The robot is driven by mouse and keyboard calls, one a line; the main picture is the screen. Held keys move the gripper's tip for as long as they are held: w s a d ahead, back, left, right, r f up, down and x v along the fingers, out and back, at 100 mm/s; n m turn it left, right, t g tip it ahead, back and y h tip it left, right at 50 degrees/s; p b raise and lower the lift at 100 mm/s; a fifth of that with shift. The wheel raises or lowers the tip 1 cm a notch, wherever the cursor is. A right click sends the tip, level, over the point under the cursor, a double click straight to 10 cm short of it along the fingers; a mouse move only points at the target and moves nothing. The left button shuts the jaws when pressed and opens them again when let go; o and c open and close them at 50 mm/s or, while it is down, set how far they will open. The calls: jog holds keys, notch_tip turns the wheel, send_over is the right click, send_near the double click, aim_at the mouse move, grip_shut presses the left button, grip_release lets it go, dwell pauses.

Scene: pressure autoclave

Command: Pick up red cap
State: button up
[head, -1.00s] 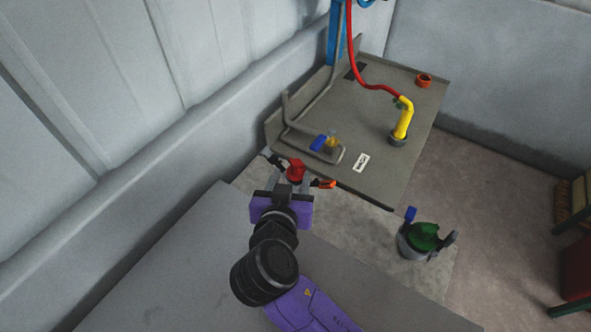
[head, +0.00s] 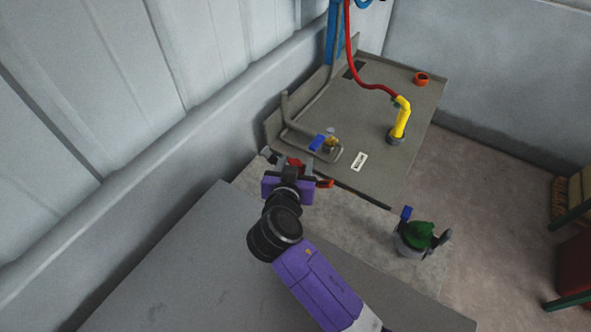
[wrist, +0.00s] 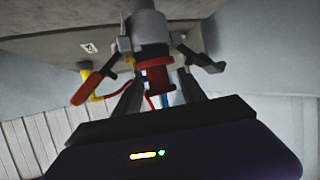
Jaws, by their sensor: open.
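The red cap (head: 296,162) shows in the head view just beyond my gripper (head: 290,172), which partly hides it. In the wrist view the red cap (wrist: 156,78) is a small flanged cylinder beneath a grey cylindrical part. It lies between the two grey fingers of my gripper (wrist: 161,84), which are apart on either side of it. I cannot tell whether either finger touches the cap.
A handle with an orange-red grip (wrist: 93,89) juts out close beside the cap. Beyond is a grey table (head: 375,110) with a yellow pipe (head: 401,118) and red hose. A green-topped vessel (head: 418,236) stands to the right.

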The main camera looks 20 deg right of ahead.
grip_shut()
jog(key=shift+r, duration=0.1)
